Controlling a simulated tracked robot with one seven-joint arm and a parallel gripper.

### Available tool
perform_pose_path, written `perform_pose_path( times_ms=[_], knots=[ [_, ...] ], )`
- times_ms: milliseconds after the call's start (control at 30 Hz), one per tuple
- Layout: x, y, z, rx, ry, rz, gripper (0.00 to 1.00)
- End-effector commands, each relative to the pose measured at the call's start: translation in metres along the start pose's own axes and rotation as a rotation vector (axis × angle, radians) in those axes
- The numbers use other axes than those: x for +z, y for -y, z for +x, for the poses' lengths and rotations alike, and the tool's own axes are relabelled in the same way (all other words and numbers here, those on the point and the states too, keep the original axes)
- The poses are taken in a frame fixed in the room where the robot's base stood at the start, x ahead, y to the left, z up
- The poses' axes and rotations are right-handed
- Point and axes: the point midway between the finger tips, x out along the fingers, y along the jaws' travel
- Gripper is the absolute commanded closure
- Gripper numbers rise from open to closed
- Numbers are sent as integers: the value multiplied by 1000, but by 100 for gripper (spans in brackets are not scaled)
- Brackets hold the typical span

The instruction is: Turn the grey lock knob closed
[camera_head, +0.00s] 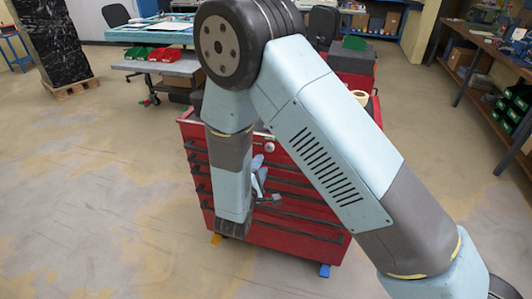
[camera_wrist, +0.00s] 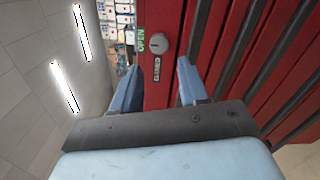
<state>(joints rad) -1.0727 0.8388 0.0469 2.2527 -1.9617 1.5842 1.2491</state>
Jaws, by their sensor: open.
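The grey lock knob (camera_wrist: 159,43) is on the red front of the tool cabinet (camera_head: 290,225). In the wrist view it stands beyond my fingertips, roughly between their lines. A green OPEN label (camera_wrist: 141,40) is beside it on the left and a pale label (camera_wrist: 157,69), seemingly CLOSED, is below it. Which label the knob points to is too small to tell. In the head view the knob (camera_head: 269,147) shows near the cabinet's top edge. My gripper (camera_wrist: 159,68) is open and empty, apart from the knob; in the head view it (camera_head: 257,172) is just below the knob.
The cabinet's dark drawer handles (camera_wrist: 245,45) run beside the knob and stick out. My arm hides part of the cabinet in the head view. A workbench (camera_head: 490,48) stands at the right and a table (camera_head: 150,30) behind. The floor left of the cabinet is clear.

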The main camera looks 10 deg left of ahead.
Motion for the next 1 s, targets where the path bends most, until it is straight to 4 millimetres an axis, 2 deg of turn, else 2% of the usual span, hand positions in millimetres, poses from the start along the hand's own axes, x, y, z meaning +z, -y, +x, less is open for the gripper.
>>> perform_pose_path(
  times_ms=[200,500,900,1000],
  knots=[
    [1,0,40,0,4,1,56],
    [0,0,76,-1,2,0,56],
    [0,0,82,0,0,0,56],
    [0,0,82,0,0,0,64]
  ],
)
